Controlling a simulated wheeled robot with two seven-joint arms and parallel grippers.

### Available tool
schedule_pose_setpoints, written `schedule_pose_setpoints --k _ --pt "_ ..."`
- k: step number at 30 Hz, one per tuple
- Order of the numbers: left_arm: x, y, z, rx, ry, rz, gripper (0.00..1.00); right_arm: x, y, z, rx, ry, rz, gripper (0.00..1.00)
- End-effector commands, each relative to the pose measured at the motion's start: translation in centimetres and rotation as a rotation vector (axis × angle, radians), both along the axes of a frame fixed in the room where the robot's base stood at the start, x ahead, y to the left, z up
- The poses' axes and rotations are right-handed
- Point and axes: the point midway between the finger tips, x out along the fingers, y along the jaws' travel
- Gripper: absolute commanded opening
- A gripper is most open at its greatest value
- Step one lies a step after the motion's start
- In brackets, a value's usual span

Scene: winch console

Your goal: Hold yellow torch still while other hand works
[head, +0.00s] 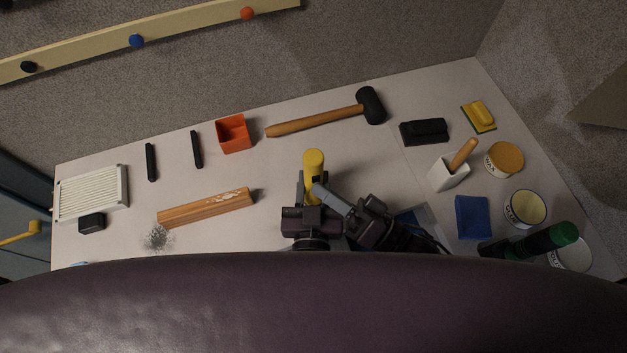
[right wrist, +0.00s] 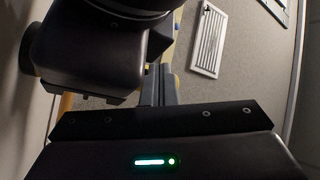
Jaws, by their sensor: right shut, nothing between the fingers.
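The yellow torch (head: 314,163) stands out above the middle of the table in the head view. My left gripper (head: 311,188) has its fingers on both sides of the torch's lower part and appears shut on it. My right gripper (head: 323,191) comes in from the right, shut and empty, its tips close beside the torch. I cannot tell whether they touch it. In the right wrist view the right fingers (right wrist: 160,84) are together, next to a large dark gripper body. The torch's lower end is hidden by the grippers.
A wooden block (head: 205,208) and steel wool (head: 157,238) lie left. An orange box (head: 233,134) and a mallet (head: 315,121) lie behind. A white slatted tray (head: 92,194) is far left.

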Motion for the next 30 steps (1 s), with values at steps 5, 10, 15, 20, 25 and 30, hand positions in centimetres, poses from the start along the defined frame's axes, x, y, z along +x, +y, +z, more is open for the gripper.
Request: schedule_pose_setpoints --k 5,10,15,20,25,30 --pt "0.0 0.0 0.0 0.001 0.001 0.0 0.04 0.2 0.0 0.0 0.0 -0.001 -0.001 0.0" --pt "0.0 0.0 0.0 0.001 0.001 -0.001 0.04 0.1 0.0 0.0 -0.001 0.0 -0.002 0.0" --pt "0.0 0.0 0.0 0.0 0.001 -0.001 0.04 -0.6 -0.2 0.0 -0.001 0.002 -0.001 0.0" --pt "0.0 0.0 0.0 0.0 0.001 0.0 0.04 -1.0 -0.3 0.0 -0.001 0.001 -0.001 0.0" --pt "0.0 0.0 0.0 0.0 0.001 -0.001 0.04 -1.0 -0.3 0.0 -0.001 -0.001 0.0 0.0" --pt "0.0 0.0 0.0 0.0 0.001 0.0 0.04 -1.8 -0.5 0.0 0.0 0.001 0.0 0.0"
